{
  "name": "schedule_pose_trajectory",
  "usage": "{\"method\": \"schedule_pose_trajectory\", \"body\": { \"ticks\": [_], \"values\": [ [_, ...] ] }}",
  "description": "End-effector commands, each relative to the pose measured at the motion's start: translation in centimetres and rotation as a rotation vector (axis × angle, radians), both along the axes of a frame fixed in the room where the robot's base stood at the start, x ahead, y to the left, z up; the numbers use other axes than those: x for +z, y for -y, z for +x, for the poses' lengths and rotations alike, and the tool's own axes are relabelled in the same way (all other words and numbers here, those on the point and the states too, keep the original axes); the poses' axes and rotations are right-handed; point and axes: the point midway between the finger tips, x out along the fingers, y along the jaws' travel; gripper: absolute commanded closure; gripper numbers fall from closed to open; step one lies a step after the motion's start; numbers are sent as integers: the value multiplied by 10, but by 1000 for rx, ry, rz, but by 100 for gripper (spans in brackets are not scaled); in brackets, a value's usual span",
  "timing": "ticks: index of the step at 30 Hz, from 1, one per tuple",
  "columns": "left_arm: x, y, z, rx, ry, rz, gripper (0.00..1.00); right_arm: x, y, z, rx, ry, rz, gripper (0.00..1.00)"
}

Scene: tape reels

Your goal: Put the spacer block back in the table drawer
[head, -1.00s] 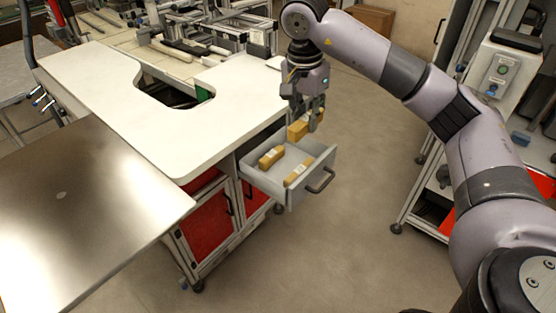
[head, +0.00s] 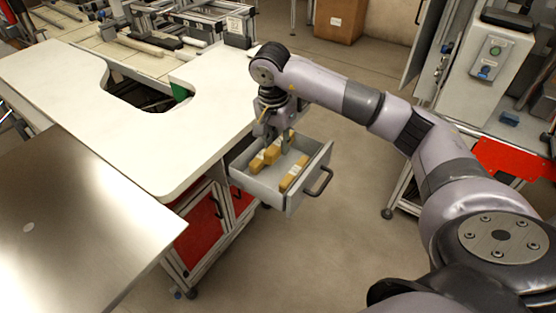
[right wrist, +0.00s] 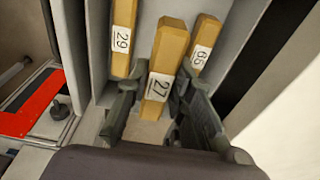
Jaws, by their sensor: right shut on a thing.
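My right gripper (head: 273,137) reaches down into the open drawer (head: 318,164) under the white table top. It is shut on a tan spacer block (head: 271,152), which shows in the right wrist view (right wrist: 168,48) with a label reading 27. The held block is between two similar blocks lying in the drawer. Whether the held block touches the drawer floor is hard to tell. My left gripper is out of view.
The white table top (head: 150,150) borders the drawer on the left, and a metal-topped table (head: 70,230) stands in the left foreground. The drawer's black handle (head: 319,182) sticks out in front. Open floor (head: 330,240) lies right of the drawer.

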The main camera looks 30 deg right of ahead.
Motion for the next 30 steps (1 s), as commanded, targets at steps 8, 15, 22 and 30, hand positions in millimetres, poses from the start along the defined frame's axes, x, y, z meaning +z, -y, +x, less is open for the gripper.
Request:
{"method": "schedule_pose_trajectory", "body": {
  "ticks": [8, 15, 22, 30],
  "values": [
    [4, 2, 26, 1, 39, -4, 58, -26, 0, 0, 1, 0, 1, 100],
    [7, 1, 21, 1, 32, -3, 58, -59, 0, -1, 1, -3, 1, 100],
    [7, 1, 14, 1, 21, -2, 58, -66, 0, 0, 1, 2, 1, 100],
    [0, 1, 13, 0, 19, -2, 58, -72, 0, 0, 1, 2, 1, 100]
  ]
}}
